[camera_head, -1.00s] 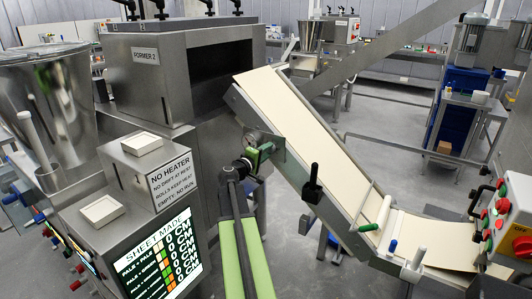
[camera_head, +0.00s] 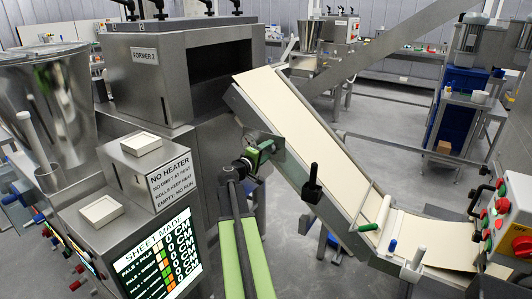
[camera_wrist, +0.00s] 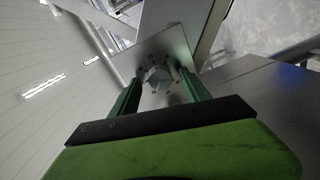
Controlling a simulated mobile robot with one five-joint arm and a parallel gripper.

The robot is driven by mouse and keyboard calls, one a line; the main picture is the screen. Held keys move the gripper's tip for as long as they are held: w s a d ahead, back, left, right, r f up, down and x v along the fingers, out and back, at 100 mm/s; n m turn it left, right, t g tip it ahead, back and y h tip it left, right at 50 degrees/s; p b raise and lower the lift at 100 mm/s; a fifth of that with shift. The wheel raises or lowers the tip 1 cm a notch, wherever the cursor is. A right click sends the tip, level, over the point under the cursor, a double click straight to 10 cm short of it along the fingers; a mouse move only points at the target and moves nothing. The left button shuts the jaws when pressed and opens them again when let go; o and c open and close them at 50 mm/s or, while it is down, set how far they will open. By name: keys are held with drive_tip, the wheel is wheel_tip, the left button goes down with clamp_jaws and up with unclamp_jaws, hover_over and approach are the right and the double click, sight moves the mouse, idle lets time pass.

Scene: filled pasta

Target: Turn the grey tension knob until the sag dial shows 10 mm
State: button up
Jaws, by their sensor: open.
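The grey tension knob (camera_wrist: 159,76) shows in the wrist view as a small faceted knob on a square metal plate (camera_wrist: 176,44), with small dark marks around it. My gripper (camera_wrist: 158,82) is open, with one green finger on each side of the knob. I cannot tell whether the fingers touch it. In the head view my gripper (camera_head: 268,143) is at the upper left side of the sloping conveyor, in front of the metal plate there. It hides the knob. The sag dial's reading cannot be read in either view.
The conveyor (camera_head: 300,125) slopes down to the right, with a black handle (camera_head: 313,180) on its near side. The Former 2 machine (camera_head: 150,85) stands behind to the left. A sheet display (camera_head: 160,258) is at the lower left. A red-buttoned control box (camera_head: 510,220) is at the right.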

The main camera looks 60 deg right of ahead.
drive_tip(key=a, duration=1.7)
drive_tip(key=shift+a+r+p, duration=0.2)
drive_tip(key=shift+r+p, duration=0.2)
